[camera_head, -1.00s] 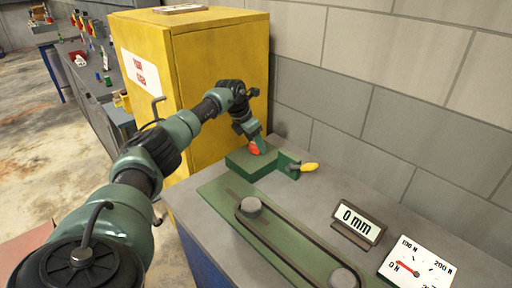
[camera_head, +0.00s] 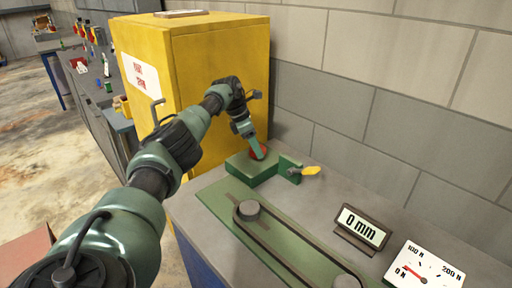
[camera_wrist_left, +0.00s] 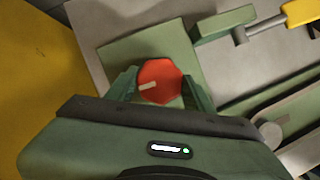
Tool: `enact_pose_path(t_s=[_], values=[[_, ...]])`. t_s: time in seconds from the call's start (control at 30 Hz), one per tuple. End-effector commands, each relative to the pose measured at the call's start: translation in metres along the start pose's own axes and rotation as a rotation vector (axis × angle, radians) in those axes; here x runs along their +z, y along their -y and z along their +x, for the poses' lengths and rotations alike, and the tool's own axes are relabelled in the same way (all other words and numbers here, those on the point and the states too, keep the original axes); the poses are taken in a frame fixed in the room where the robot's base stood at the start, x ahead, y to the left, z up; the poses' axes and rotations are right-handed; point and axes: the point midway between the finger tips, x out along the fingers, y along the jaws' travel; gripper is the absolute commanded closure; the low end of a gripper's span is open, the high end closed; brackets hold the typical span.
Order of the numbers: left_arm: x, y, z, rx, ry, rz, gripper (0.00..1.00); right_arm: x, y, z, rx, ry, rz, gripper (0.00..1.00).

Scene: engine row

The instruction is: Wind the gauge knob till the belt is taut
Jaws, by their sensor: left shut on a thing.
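A red knob (camera_head: 260,154) sits on a green block (camera_head: 243,168) at the back of the bench; it also shows in the left wrist view (camera_wrist_left: 161,79) with a pale mark on its face. My left gripper (camera_wrist_left: 158,92) is shut on the knob, one green finger on each side. In the head view its fingers partly cover the knob. The dark belt (camera_head: 306,239) loops around two grey pulleys (camera_head: 250,208) on a green plate. The display (camera_head: 361,226) reads 0 mm. The dial's (camera_head: 428,262) red needle lies near 0 N. My right gripper is out of view.
A yellow-handled lever (camera_head: 311,170) sticks out beside the green block, close to the knob. A tall yellow cabinet (camera_head: 215,60) stands left of the bench, and a block wall (camera_head: 400,130) runs behind. The bench top between lever and display is clear.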

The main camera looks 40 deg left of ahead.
Motion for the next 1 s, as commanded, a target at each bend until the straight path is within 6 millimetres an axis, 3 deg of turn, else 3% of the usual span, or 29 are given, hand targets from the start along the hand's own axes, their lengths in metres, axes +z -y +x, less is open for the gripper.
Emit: enact_pose_path(t_s=[0.17, 0.2, 0.27, 0.67, 1.0], values=[[0.0, -0.001, 0.0, 0.002, -0.001, 0.001, 0.88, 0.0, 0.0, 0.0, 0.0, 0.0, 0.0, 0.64], [0.0, -0.001, 0.0, 0.003, -0.001, 0.001, 0.42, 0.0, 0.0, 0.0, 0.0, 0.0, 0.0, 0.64], [0.0, -0.001, 0.0, 0.002, -0.001, 0.0, 0.26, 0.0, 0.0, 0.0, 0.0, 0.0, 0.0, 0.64], [0.0, -0.001, -0.006, 0.003, 0.001, 0.0, 0.26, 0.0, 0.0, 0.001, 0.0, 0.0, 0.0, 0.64], [0.0, -0.001, -0.061, 0.004, 0.002, 0.0, 0.26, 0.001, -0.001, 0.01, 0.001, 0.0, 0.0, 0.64]])
